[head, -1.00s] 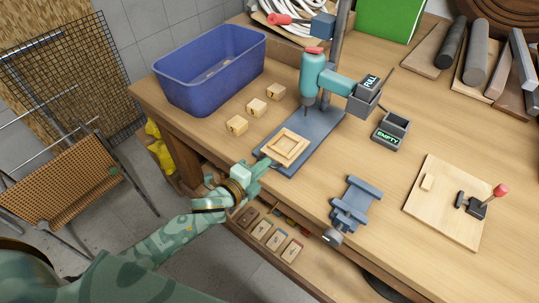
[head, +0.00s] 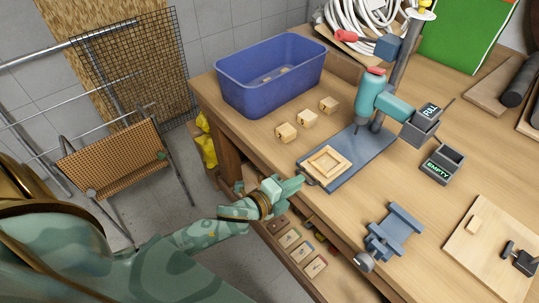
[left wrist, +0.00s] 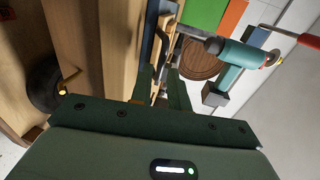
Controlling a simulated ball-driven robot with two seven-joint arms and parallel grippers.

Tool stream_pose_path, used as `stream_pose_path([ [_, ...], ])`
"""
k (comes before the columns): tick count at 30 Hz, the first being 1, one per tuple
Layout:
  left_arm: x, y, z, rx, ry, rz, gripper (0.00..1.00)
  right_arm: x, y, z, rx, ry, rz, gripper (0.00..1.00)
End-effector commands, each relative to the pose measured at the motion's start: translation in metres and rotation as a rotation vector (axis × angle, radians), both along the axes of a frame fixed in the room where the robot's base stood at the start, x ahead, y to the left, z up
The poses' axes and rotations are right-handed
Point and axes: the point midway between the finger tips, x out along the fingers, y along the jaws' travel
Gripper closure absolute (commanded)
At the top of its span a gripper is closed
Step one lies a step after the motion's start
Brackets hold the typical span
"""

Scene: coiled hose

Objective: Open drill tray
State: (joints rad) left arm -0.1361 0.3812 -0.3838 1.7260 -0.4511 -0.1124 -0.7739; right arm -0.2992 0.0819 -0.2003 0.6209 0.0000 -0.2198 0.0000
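A square light wood tray (head: 325,162) lies on the blue-grey base plate (head: 372,147) of the drill press, in the head view. The teal drill (head: 374,95) stands above the plate's far part. My left gripper (head: 299,182) is at the bench's front edge, just in front of the plate's near end and lower left of the wood tray. In the left wrist view its two fingers (left wrist: 161,88) are apart with a narrow gap, and I see nothing clearly held. Whether they touch the plate's end is unclear. My right gripper is not in view.
A blue bin (head: 270,82) and several small wooden blocks (head: 307,119) stand left of the drill. A FULL box (head: 421,128), an EMPTY box (head: 441,166) and a blue vise (head: 393,232) are to the right. Below the bench front is a shelf (head: 316,266) with small items.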

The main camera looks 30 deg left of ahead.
Motion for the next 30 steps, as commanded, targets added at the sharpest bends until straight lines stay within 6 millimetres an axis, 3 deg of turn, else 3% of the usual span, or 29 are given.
stream_pose_path([
  [9, -0.08, 0.028, 0.018, 0.001, 0.005, 0.0, 0.82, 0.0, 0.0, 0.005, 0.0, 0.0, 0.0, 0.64],
  [15, -0.117, 0.042, 0.027, 0.001, 0.004, 0.001, 0.82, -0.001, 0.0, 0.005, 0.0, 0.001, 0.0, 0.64],
  [21, -0.131, 0.047, 0.031, 0.001, 0.001, 0.0, 0.82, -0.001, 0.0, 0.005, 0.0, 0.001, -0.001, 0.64],
  [30, -0.132, 0.048, 0.031, 0.001, 0.0, 0.0, 0.82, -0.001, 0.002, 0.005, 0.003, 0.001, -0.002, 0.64],
])
